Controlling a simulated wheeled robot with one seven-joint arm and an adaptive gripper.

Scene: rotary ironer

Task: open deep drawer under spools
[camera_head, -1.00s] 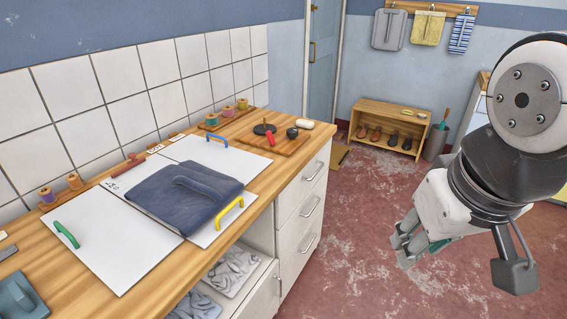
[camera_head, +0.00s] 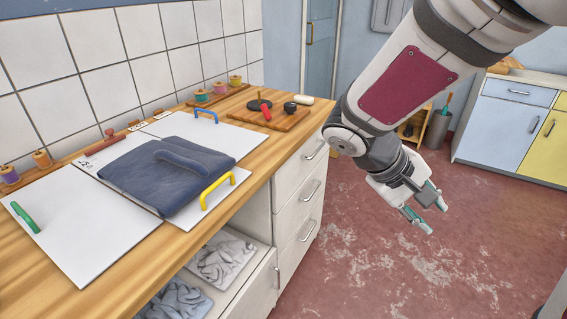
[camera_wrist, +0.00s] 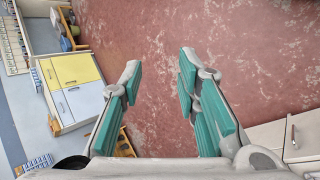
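Two groups of thread spools stand along the back of the wooden counter: a purple and orange pair (camera_head: 25,167) at the left and several coloured spools (camera_head: 218,87) farther along. Below the counter's right end is a white stack of three shut drawers with bar handles, the lowest drawer (camera_head: 296,257) among them. To its left, a white-fronted open compartment or drawer (camera_head: 262,291) holds crumpled grey cloths. My gripper (camera_head: 432,215) is open and empty, right of the drawer stack and clear of it. In the wrist view its fingers (camera_wrist: 160,68) are spread over floor; a white front with a handle (camera_wrist: 293,136) shows lower right.
On the counter (camera_head: 60,284) lie white boards with coloured handles, a folded blue cloth (camera_head: 165,172) and a wooden board (camera_head: 275,120) with small items. A blue and yellow cabinet (camera_head: 500,125) and a bin (camera_head: 437,131) stand farther back. The red floor (camera_head: 400,275) before the drawers is clear.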

